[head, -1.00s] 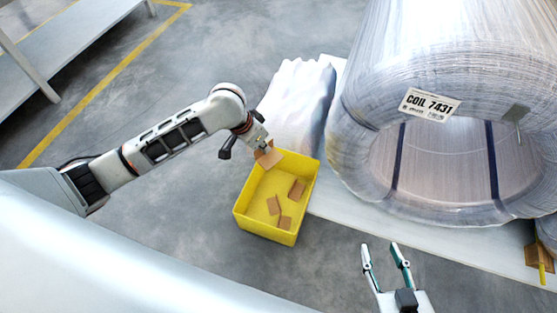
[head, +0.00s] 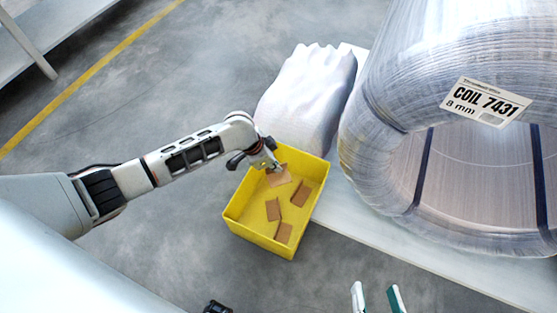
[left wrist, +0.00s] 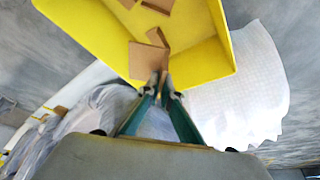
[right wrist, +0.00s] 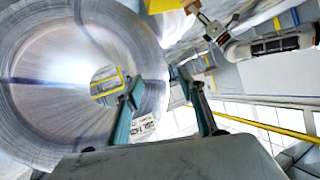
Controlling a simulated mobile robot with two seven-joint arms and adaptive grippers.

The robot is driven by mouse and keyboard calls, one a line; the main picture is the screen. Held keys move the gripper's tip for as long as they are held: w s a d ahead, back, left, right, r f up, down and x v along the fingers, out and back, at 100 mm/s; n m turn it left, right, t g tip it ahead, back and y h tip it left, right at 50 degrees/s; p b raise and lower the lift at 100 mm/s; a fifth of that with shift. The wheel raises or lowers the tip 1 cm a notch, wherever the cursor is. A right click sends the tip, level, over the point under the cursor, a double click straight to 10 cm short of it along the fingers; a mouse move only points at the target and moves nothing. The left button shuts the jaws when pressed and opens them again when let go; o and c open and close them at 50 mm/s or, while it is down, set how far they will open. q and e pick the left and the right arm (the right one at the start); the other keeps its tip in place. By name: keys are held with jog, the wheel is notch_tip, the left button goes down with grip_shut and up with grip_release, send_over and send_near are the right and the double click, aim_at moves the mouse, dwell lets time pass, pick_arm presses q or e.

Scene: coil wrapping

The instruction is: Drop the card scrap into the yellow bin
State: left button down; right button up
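The yellow bin (head: 246,228) stands on the floor beside the pale platform, with several brown card pieces (head: 299,193) inside. My left gripper (head: 273,166) is over the bin's far side, pointing down into it. In the left wrist view its fingertips (left wrist: 162,84) are close together on the edge of a brown card scrap (left wrist: 148,61). This card scrap also shows below the gripper in the head view (head: 280,176), within the bin's outline. My right gripper (head: 376,297) is open and empty at the bottom edge of the head view; its spread fingers also show in the right wrist view (right wrist: 165,92).
A large wrapped coil (head: 400,90) with a "COIL 7431" label (head: 485,102) stands on the platform (head: 350,218) at right. Crumpled white wrap (head: 305,95) lies behind the bin. Grey floor left of the bin is clear.

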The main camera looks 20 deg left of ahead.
pick_arm(q)
jog(key=shift+s+f+b, duration=0.2)
jog(key=shift+f+b, duration=0.3)
jog(key=shift+f, duration=0.7)
jog(key=shift+w+f, duration=0.1)
jog(key=shift+f, duration=0.1)
jog(key=shift+w+r, duration=0.1)
pick_arm(e)
jog(key=a+m, duration=0.1)
jog(key=s+a+m, duration=0.1)
jog(key=shift+s+a+f, duration=0.1)
jog(key=shift+a+f, duration=0.2)
jog(key=shift+f, duration=0.1)
jog(key=shift+y, duration=0.3)
pick_arm(q)
jog(key=c, duration=2.2)
grip_release()
